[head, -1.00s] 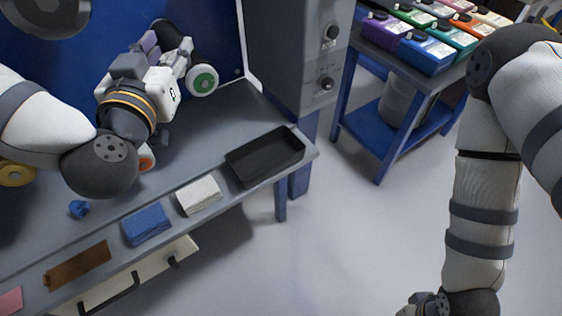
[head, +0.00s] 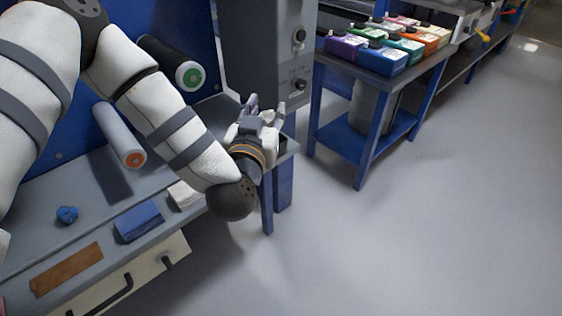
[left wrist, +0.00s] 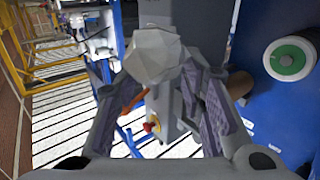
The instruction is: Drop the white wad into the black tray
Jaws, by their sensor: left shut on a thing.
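My left gripper (head: 264,114) is over the right end of the bench, its arm reaching across from the left. In the left wrist view, the white wad (left wrist: 154,54), a faceted crumpled lump, sits between the tips of my left gripper's fingers (left wrist: 155,75). The gripper is shut on it. In the head view the wad cannot be made out clearly among the pale fingers. My right gripper is not in view.
Two rollers (head: 120,136) (head: 172,62) stick out from the blue panel. A side table holds several coloured bottles (head: 383,55).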

